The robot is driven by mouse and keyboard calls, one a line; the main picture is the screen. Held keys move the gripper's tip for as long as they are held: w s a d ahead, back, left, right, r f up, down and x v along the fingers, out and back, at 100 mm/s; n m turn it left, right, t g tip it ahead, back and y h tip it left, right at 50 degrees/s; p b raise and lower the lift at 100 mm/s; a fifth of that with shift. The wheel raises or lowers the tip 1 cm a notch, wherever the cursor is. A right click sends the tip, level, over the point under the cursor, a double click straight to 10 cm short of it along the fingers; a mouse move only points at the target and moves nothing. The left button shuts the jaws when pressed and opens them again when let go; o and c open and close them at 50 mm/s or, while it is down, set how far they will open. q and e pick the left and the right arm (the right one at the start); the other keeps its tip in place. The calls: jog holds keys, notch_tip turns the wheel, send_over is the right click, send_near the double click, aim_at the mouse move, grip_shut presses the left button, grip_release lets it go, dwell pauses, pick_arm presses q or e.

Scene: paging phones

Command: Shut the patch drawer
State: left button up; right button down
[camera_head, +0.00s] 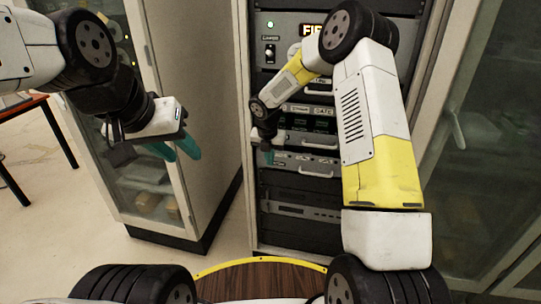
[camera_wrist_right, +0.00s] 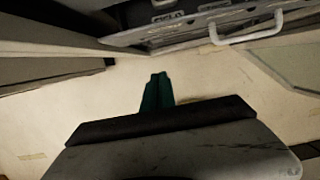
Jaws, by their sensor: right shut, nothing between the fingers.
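The equipment rack (camera_head: 253,200) has several drawer fronts with pale handles. One handled drawer front (camera_head: 305,168) is low in the rack, below another handled front (camera_head: 310,139). No label that I can read says patch, and I cannot tell how far either drawer stands out. In the right wrist view a labelled front with a pale handle (camera_wrist_right: 248,38) is at the top. My right gripper (camera_wrist_right: 157,92) is shut and empty, apart from that handle in the picture. In the head view it is by the rack's left side (camera_head: 268,156). My left gripper (camera_head: 178,150) is open and empty, left of the rack.
A glass-fronted cabinet (camera_head: 175,130) stands left of the rack, and a glass door (camera_head: 480,150) stands to the right. A table with orange edges (camera_head: 40,105) is at the far left. Bare floor (camera_head: 75,230) lies at lower left.

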jog(key=v, duration=0.6)
jog(key=s+d+f+m+t+y, duration=0.1)
jog(key=s+d+m, duration=0.4)
jog(key=d, duration=0.6)
jog(key=s+d+m+t+y, duration=0.1)
jog(key=s+d+m+t, duration=0.15)
jog(key=d+m, duration=0.7)
jog(key=s+d+f+m+t+y, duration=0.15)
jog(key=s+d+m, duration=0.3)
jog(key=d, duration=0.85)
jog(key=w+a+f, duration=0.1)
jog(key=w+f, duration=0.6)
jog(key=w, duration=0.2)
jog(key=shift+w+f+g, duration=0.15)
jog(key=shift+w+g, duration=0.05)
jog(key=shift+g, duration=0.2)
jog(key=shift+a, duration=0.15)
